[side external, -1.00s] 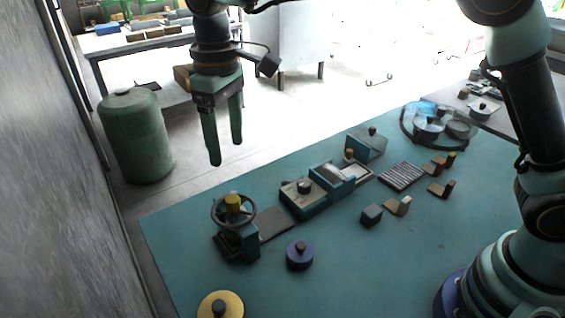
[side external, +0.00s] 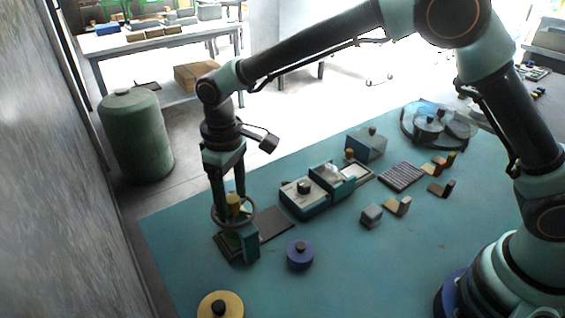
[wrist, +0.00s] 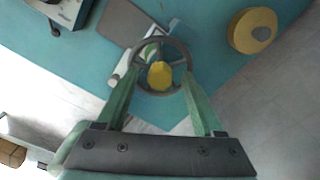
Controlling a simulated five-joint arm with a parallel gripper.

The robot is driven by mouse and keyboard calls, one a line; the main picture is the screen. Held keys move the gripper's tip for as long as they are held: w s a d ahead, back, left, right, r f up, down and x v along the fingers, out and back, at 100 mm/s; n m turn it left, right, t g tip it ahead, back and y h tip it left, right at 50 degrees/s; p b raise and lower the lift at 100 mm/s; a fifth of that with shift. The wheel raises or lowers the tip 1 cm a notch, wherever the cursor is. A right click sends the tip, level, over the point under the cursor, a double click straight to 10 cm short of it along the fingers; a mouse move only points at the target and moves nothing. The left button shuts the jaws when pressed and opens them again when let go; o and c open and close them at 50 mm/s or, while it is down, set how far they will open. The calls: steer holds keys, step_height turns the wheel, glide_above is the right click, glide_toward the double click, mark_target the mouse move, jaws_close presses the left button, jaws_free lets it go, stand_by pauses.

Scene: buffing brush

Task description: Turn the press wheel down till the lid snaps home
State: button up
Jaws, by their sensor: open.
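The press wheel (side external: 226,222) is a dark spoked ring with a yellow hub (side external: 233,204), on a teal press stand (side external: 250,243) at the left of the mat. My gripper (side external: 230,192) points down over the wheel with its fingers apart. In the wrist view the wheel (wrist: 188,60) and its yellow hub (wrist: 161,75) lie between my open fingertips (wrist: 160,78). I cannot tell whether a finger touches the rim. The lid under the press is not clearly visible; the stand and wheel partly cover that spot.
A purple knobbed disc (side external: 300,255) and a yellow one (side external: 220,306) lie near the press. A teal box unit (side external: 305,198) stands to its right. Small blocks (side external: 398,205) lie farther right. A green drum (side external: 137,140) stands on the floor beyond the mat (side external: 345,270).

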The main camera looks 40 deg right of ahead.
mark_target(233, 198)
jaws_close()
steer(key=shift+m, duration=1.2)
jaws_free()
step_height(233, 198, up, 12)
stand_by(0.3)
